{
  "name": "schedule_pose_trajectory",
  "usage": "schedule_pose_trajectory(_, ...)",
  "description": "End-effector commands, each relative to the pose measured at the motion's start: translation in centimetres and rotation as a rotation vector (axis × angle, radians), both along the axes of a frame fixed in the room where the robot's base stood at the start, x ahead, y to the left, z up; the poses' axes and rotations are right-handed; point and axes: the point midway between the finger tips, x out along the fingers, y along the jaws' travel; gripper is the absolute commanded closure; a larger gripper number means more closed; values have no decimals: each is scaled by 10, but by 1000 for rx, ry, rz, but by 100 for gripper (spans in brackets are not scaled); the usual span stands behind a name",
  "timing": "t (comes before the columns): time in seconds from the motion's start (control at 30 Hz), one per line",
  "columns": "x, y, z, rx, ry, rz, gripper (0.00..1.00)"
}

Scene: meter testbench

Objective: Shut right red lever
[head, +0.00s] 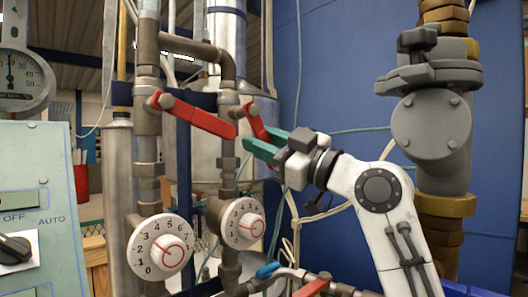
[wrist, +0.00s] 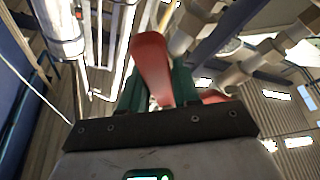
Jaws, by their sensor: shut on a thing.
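The right red lever (head: 257,121) is on the right vertical pipe, slanting down to the right from its pivot. My gripper (head: 261,141), with teal fingers, reaches in from the right and is shut on this lever. In the wrist view the right red lever (wrist: 150,62) stands between the two teal fingers, its end reaching past them. The fingers partly hide the lever's lower part in the head view.
Another red lever (head: 200,116) slants down to the right on the left pipe, close by. White dials (head: 161,248) and (head: 242,222) sit below. A large grey flanged pipe (head: 432,125) stands right. A control panel (head: 40,205) is at left.

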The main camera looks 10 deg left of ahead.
Motion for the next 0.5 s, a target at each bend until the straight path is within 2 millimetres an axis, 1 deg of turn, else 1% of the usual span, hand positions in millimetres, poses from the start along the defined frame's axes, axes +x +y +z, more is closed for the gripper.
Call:
schedule_pose_trajectory(0.37,0,0,0,-7,-4,-1,100)
schedule_pose_trajectory(0.4,0,0,0,-7,-4,-1,68)
schedule_pose_trajectory(0.47,0,0,0,-6,-4,-2,63)
schedule_pose_trajectory(0.5,0,0,0,-6,-4,-2,63)
